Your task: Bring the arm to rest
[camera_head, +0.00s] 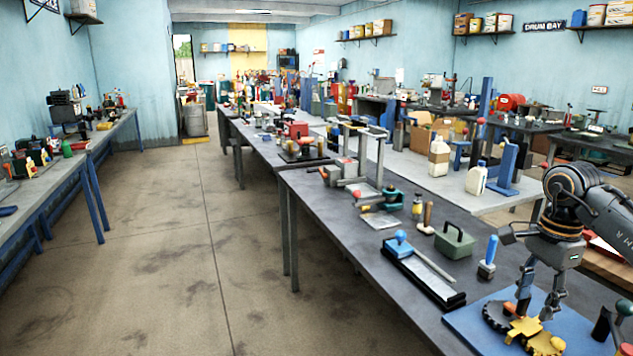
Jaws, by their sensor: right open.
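My right gripper (535,313) comes in from the right edge on its dark grey arm (606,215). It points down with its two fingers apart, above the near right end of the dark workbench. Nothing shows between the fingers. Just below the fingertips is a yellow part (523,327) with dark round gear-like pieces, on a blue mat (470,322). I cannot tell whether the fingertips touch it. My left gripper is not in view.
Left of the gripper on the bench are a blue-handled brush (488,257), a green box with a handle (454,241) and a long black tray (437,284). White jugs (439,158) stand on the bench behind. The floor (160,230) at left is clear.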

